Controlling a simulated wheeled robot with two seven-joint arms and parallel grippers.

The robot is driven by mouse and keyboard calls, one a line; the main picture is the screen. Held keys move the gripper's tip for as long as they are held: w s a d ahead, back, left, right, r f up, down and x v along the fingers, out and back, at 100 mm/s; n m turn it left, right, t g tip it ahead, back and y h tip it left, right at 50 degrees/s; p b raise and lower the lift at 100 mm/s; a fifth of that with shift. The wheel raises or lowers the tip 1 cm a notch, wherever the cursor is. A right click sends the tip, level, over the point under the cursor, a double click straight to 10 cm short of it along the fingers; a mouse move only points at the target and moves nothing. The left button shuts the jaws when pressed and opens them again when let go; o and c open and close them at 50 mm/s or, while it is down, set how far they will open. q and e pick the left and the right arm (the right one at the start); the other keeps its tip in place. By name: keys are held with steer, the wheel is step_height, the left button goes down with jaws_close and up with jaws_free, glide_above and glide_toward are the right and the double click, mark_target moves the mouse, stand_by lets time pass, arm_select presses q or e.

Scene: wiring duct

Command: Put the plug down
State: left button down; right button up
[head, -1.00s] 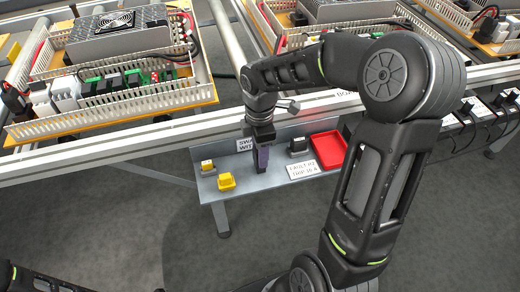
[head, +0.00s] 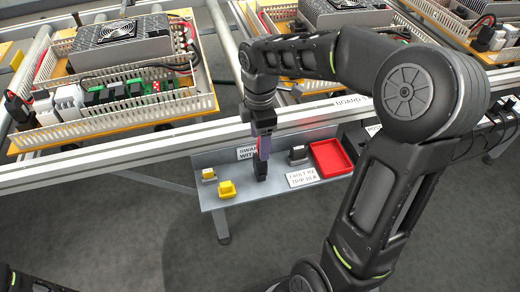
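A black plug (head: 261,172) stands upright on the grey shelf (head: 240,200), in front of the "SWAP WITH" label. My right gripper (head: 264,153) points down directly above the plug, with its purplish fingers near the plug's top. The fingers are seen edge-on and are small, so I cannot tell whether they are open or whether they still touch the plug. My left gripper is out of view; only a bit of my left arm shows at the bottom left corner.
Yellow blocks (head: 226,190) sit left of the plug. A dark block (head: 298,155), a red tray (head: 330,158) and a white label (head: 302,177) lie to the right. The conveyor rail (head: 150,146) with boards in wiring ducts (head: 130,125) runs behind the shelf.

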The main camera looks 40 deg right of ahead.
steer(key=shift+r, duration=2.25)
